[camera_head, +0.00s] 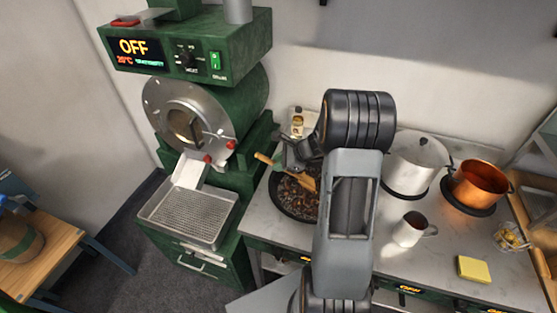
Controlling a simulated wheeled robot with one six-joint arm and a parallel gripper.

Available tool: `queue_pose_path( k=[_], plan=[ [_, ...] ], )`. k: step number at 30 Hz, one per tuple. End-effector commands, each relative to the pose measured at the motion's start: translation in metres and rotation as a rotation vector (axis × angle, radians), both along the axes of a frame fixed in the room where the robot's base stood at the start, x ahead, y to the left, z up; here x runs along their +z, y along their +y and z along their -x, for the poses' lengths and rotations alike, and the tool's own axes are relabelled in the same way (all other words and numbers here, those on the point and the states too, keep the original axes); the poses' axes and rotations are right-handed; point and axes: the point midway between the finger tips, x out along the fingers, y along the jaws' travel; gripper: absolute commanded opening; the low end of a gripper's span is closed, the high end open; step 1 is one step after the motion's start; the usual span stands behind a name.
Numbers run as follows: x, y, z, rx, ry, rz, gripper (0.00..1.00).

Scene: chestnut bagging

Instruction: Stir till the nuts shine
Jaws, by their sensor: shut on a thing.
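A dark pan (277,209) stands on the worktop and holds many brown nuts (295,200). My gripper (281,167) is over the far left part of the pan, shut on a wooden spatula (264,158). One wooden end of the spatula sticks out to the left of my gripper. Its broad end shows to the right, low in the pan among the nuts. My own arm hides the right side of the pan and part of the spatula. I cannot tell from here how glossy the nuts are.
A green roaster (228,105) with its display (135,47) reading OFF and a mesh tray (190,216) stands left of the pan. Right of my arm are a white pot (416,165), a copper pot (480,180), a mug (408,231) and a yellow sponge (473,269).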

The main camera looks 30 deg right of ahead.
Motion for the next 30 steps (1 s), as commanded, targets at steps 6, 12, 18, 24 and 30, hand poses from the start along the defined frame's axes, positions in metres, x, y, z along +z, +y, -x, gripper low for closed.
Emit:
queue_pose_path(
  k=[6,12,18,24,30],
  plan=[
    [-0.031,0.001,0.000,0.002,0.000,-0.001,0.00],
    [-0.048,0.001,0.000,0.002,-0.001,0.000,0.00],
    [-0.056,0.001,0.000,0.002,-0.001,0.000,0.00],
    [-0.058,0.001,0.000,0.002,-0.001,0.000,0.00],
    [-0.058,0.001,0.000,0.002,-0.001,0.000,0.00]
  ],
)
